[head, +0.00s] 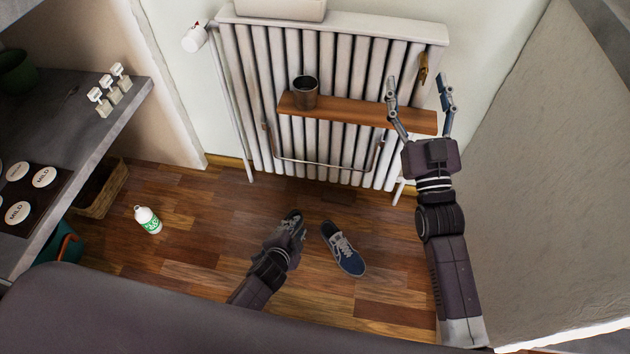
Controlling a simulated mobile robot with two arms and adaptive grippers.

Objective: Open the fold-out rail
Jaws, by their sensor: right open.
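The fold-out rail (322,164) is a thin metal U-shaped bar on the front of the white radiator (240,85). It hangs below a wooden shelf (350,110), and its two side arms run up toward the shelf. My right gripper (418,88) is open and empty, its fingers apart in front of the radiator's right end, above and right of the rail. My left gripper (293,218) is low over the floor, below the rail and apart from it. Its fingers point toward the radiator, and their opening is not clear.
A metal cup (305,92) stands on the shelf. A blue shoe (343,249) and a white-green bottle (148,220) are on the wooden floor. A counter (125,112) is at left, with a basket (103,192) below. A pale wall (560,190) stands close at right.

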